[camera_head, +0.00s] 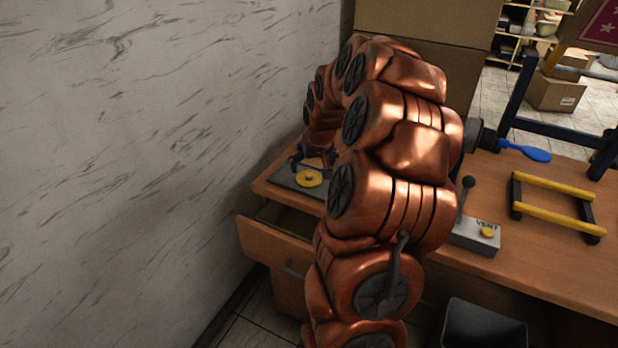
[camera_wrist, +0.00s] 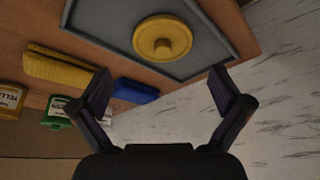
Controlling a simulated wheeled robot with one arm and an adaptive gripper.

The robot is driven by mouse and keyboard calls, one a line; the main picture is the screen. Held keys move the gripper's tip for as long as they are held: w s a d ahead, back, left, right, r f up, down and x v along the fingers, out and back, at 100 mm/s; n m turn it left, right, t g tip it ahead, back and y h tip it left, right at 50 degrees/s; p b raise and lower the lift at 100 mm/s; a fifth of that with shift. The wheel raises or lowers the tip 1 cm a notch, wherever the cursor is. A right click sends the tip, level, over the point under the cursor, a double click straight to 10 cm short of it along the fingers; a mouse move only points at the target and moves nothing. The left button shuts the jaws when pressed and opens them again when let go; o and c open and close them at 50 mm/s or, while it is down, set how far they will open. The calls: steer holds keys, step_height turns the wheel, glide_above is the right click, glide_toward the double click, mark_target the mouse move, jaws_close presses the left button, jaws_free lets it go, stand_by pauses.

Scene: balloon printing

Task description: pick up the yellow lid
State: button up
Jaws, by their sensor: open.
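The yellow lid (camera_head: 309,178) is a round disc with a raised knob, lying on a grey tray (camera_head: 284,178) at the left end of the wooden table. In the wrist view the lid (camera_wrist: 162,38) sits ahead of my gripper, a little left of its centre line, on the grey tray (camera_wrist: 205,68). My gripper (camera_wrist: 166,88) is open with nothing between its fingers, and it is apart from the lid. In the head view my gripper (camera_head: 312,156) shows only in part beside the lid, and my arm hides much of it.
An open drawer (camera_head: 268,238) juts out below the tray. A grey VENT box (camera_head: 476,236) with a lever and a yellow-handled frame (camera_head: 556,204) stand to the right. A yellow cloth-like item (camera_wrist: 60,70) and a blue item (camera_wrist: 135,90) lie near the tray. The marbled wall (camera_head: 150,150) is close on the left.

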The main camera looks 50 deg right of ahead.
mark_target(309, 175)
steer(key=shift+a+p+x, duration=0.2)
steer(key=shift+p+x, duration=0.7)
steer(key=shift+x, duration=1.5)
steer(key=shift+w, duration=0.1)
steer(key=shift+c, duration=0.2)
steer(key=c, duration=0.9)
steer(key=shift+c, duration=0.3)
